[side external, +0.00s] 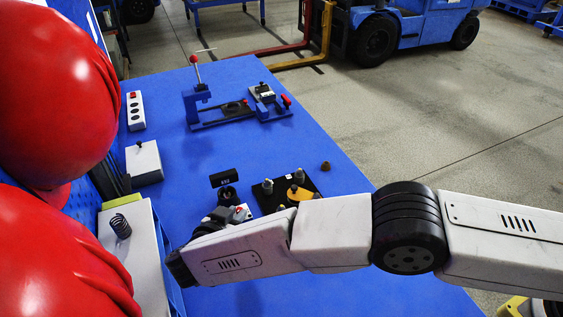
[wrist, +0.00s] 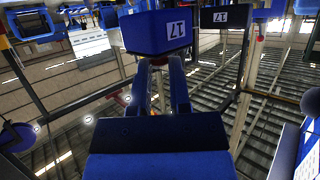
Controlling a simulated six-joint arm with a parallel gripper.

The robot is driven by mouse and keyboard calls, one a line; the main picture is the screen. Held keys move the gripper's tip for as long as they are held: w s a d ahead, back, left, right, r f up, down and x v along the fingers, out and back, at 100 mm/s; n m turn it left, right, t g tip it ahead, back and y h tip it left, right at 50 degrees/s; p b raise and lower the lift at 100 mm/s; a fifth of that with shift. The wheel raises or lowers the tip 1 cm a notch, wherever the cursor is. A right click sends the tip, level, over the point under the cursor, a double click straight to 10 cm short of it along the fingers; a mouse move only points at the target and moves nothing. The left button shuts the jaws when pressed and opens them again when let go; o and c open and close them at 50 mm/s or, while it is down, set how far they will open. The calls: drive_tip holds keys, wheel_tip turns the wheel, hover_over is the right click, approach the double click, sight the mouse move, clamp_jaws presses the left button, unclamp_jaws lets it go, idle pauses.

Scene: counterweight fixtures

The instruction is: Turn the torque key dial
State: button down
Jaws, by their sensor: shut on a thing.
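That part sits just under a dark blue block (wrist: 158,32) with a white label reading 17. In the side view, my gripper (side external: 222,214) is low over the blue table, partly hidden by my own arm. A black round knob-like part (side external: 228,194) is right beside it, under a small black sign (side external: 223,178) with white characters. I cannot tell for sure which part is the torque key dial, or whether it is turned.
Blue fixtures (side external: 222,112) stand farther back. A white box (side external: 144,162) is at left. Large red bulging shapes (side external: 55,90) fill the left foreground.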

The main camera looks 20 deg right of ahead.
idle(0.4)
drive_tip(key=c, duration=0.6)
unclamp_jaws()
drive_tip(key=shift+o, duration=0.2)
drive_tip(key=shift+a, duration=0.1)
drive_tip(key=v, duration=0.7)
drive_tip(key=shift+s+r, duration=0.2)
drive_tip(key=shift+s, duration=0.05)
drive_tip(key=shift+a, duration=0.15)
